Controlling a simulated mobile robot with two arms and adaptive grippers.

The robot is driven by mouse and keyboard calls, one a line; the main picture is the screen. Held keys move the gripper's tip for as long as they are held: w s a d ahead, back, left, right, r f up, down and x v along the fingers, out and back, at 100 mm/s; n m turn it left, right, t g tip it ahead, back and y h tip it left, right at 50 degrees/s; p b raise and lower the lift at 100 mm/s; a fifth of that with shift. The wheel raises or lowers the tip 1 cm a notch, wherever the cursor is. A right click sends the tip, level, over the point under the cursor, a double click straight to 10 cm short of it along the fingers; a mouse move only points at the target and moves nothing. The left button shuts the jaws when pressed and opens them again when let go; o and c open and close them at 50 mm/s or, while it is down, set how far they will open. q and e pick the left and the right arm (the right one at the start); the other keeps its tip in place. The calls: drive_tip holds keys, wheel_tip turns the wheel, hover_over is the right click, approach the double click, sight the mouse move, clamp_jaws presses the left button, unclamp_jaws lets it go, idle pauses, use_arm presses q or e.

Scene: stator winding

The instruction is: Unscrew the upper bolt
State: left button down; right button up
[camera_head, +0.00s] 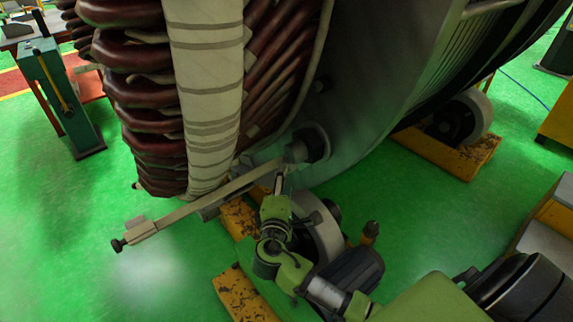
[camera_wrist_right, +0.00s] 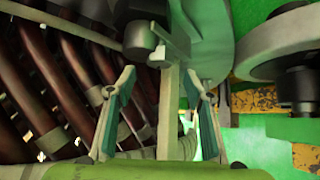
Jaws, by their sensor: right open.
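A long pale bar (camera_head: 205,192) runs slantwise across the foot of the stator (camera_head: 290,70). Its upper right end meets a grey fitting with a dark round part, which looks like the upper bolt (camera_head: 314,144). A dark knobbed bolt (camera_head: 119,245) sits at its lower left end. My right gripper (camera_head: 280,183) is just below the upper end of the bar. In the right wrist view my right gripper (camera_wrist_right: 160,79) is open, with a grey bar (camera_wrist_right: 171,115) showing between its fingers and a dark cylindrical head (camera_wrist_right: 140,38) beyond. Contact cannot be told. My left gripper is not in view.
A roller wheel (camera_head: 318,230) on a yellow base (camera_head: 240,296) stands close beside my right arm. Another roller (camera_head: 462,117) stands at the right. Brown coils (camera_head: 143,100) and a white wrapped band (camera_head: 208,90) hang above the bar. The green floor (camera_head: 60,250) at lower left is clear.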

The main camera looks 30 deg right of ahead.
sight(292, 164)
drive_tip(key=x, duration=0.8)
drive_tip(key=shift+w+d, duration=0.2)
drive_tip(key=shift+d, duration=0.05)
drive_tip(key=c, duration=1.1)
